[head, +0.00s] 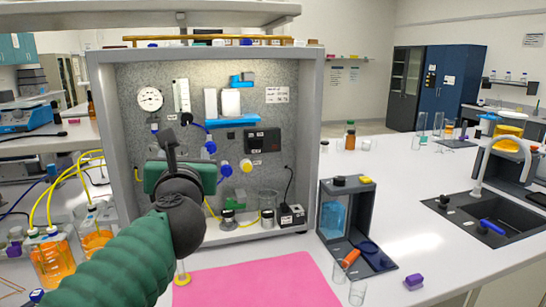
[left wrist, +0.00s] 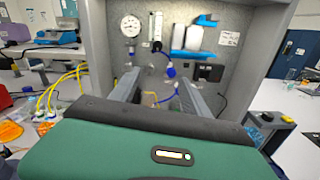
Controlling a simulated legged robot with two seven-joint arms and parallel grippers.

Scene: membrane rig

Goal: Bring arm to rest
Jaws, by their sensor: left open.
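My left arm (head: 115,255), with a green sleeve, comes in from the lower left in the head view. Its gripper (head: 170,140) is raised in front of the membrane rig (head: 105,150), a grey frame with a speckled panel. In the left wrist view the two grey fingers of the gripper (left wrist: 158,92) are apart, pointing at the panel, with nothing seen held between them. The gripper hides part of the panel's left half in the head view. My right gripper is not in view.
The panel carries a gauge (head: 150,99), blue valves and tubing. Orange-liquid bottles (head: 52,258) with yellow tubes stand left of the arm. A pink mat (head: 260,282) lies in front of the rig, with a dark caddy (head: 330,190) to its right. A sink (head: 475,213) is far right.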

